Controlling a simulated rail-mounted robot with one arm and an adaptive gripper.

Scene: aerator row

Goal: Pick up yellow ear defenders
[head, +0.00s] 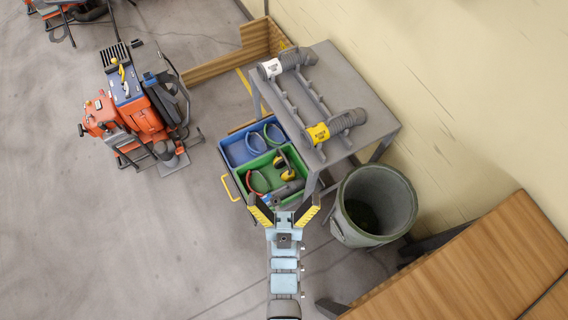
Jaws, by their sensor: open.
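The yellow ear defenders (289,174) lie in a green bin (262,161), toward its right side. Their ear cups look yellow and dark, and the band is hard to make out. The gripper hides part of the bin's near edge.
The green bin also holds a red ring-shaped item (258,183) and a grey item. A blue bin (234,152) with ring-shaped items adjoins it. A grey table (375,122) stands to the right, with a green barrel (345,222) below it. Open floor lies left, beyond which stands an orange machine (142,118).

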